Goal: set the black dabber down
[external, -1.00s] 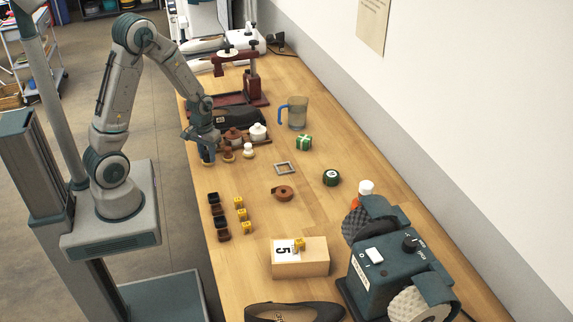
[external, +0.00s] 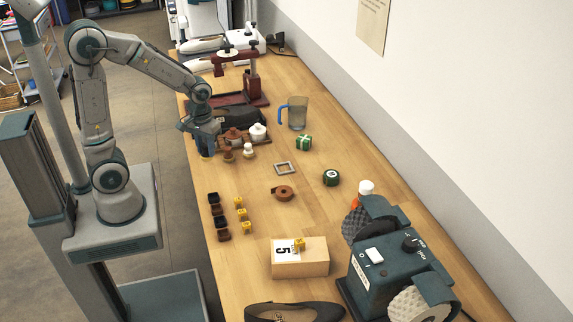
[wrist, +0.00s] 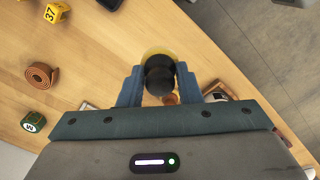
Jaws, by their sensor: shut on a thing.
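My gripper (wrist: 159,88) is shut on the black dabber (wrist: 159,74), whose round dark top shows between the two blue fingers in the wrist view. A yellow rim shows just beyond the dabber. In the external view my gripper (external: 206,148) is at the left edge of the bench, left of the small brown and white dabbers. The held dabber is hidden there by the fingers. I cannot tell whether its bottom touches the bench. A brown dabber (external: 228,156) and a white dabber (external: 249,151) stand in front of a brown pot (external: 233,136) and a white pot (external: 258,132).
A jug with a blue handle (external: 297,113) stands to the right. Dark and yellow cubes (external: 240,202) stand in rows nearer the front. Bare bench lies between my gripper and those cubes.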

